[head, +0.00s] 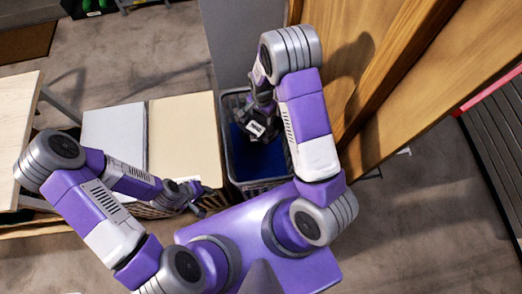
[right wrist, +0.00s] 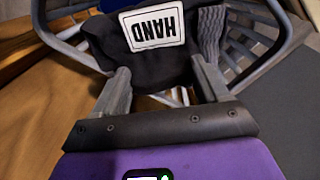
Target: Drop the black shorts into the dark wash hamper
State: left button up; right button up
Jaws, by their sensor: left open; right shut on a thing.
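A bundle of black cloth, which I take to be the black shorts (right wrist: 110,42), is between the fingers of my right gripper (right wrist: 162,78). A white label reading HAND shows upside down on it. In the head view the black shorts (head: 271,130) hang over the open top of a grey slatted hamper (head: 229,150) with a blue inside. My right gripper (head: 262,108) is shut on them, partly hidden by my arm. I see no name on this hamper. My left gripper (head: 200,195) is open and empty, left of the hamper.
A white-topped box (head: 113,135) and a cream-topped box (head: 183,135) stand left of the hamper. A wooden panel (head: 375,95) rises close to the right of my right arm. Grey floor (head: 140,55) lies open behind the boxes.

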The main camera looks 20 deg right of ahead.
jog(key=shift+f+b, duration=0.35)
jog(key=shift+f, duration=0.4)
jog(key=o, duration=1.6)
jog(key=shift+r, duration=0.1)
notch_tip(320, 180, up, 8)
jog(key=shift+f+p, duration=0.25)
jog(key=shift+p, duration=0.75)
